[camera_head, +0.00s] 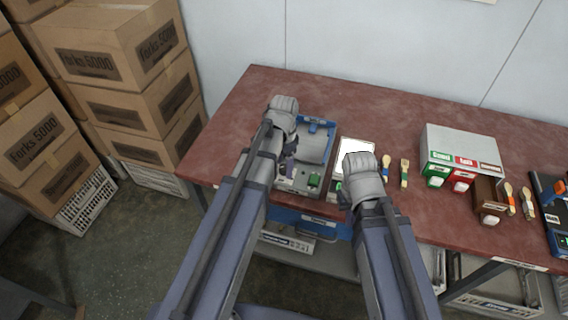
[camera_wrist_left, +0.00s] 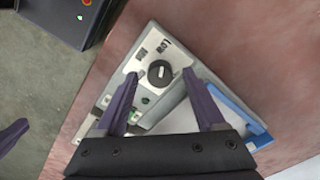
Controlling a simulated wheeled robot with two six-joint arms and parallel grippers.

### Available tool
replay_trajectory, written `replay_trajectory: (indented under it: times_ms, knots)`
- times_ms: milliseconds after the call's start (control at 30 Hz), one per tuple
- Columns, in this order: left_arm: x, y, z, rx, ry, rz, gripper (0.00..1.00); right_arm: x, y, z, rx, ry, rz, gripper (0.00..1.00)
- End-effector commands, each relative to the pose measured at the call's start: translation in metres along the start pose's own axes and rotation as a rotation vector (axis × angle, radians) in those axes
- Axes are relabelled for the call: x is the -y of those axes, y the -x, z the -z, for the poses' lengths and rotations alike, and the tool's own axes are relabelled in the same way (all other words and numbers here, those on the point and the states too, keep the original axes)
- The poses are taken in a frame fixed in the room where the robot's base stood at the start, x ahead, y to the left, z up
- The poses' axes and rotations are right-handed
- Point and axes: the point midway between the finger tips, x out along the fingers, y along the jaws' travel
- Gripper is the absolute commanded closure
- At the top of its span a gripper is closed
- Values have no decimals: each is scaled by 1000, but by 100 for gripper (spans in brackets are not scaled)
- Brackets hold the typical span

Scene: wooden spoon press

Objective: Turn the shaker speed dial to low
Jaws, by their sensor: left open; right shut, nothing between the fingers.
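The shaker (camera_head: 318,127) is a blue and grey machine near the front edge of the table, with a pale control panel. Its speed dial (camera_wrist_left: 159,72) is a round black knob with a white mark on the panel, seen in the left wrist view. My left gripper (camera_wrist_left: 161,78) is open, with its two purple fingers on either side of the dial in that view. I cannot tell whether they touch it. In the head view my left gripper (camera_head: 289,167) is over the panel and hides the dial. My right gripper (camera_head: 344,196) is shut and empty, right of the shaker, largely hidden by its wrist.
A white-topped device (camera_head: 356,149) stands just right of the shaker, partly behind my right wrist. Brushes (camera_head: 404,172) and a grey dispenser box (camera_head: 458,145) with green and red fronts are further right. Cardboard boxes (camera_head: 118,48) are stacked left of the table. The table's back left is clear.

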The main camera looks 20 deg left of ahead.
Motion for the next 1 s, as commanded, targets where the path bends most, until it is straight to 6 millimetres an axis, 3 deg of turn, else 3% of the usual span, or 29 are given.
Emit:
replay_trajectory:
  times_ms: [500, 1000]
  knots:
    - [0, 66, 0, 0, -1, -1, 28, -6, 66, -4, 0, 0, 0, 100]
    - [0, 70, 0, 0, -1, -1, 28, -7, 69, -4, 0, 0, 0, 100]
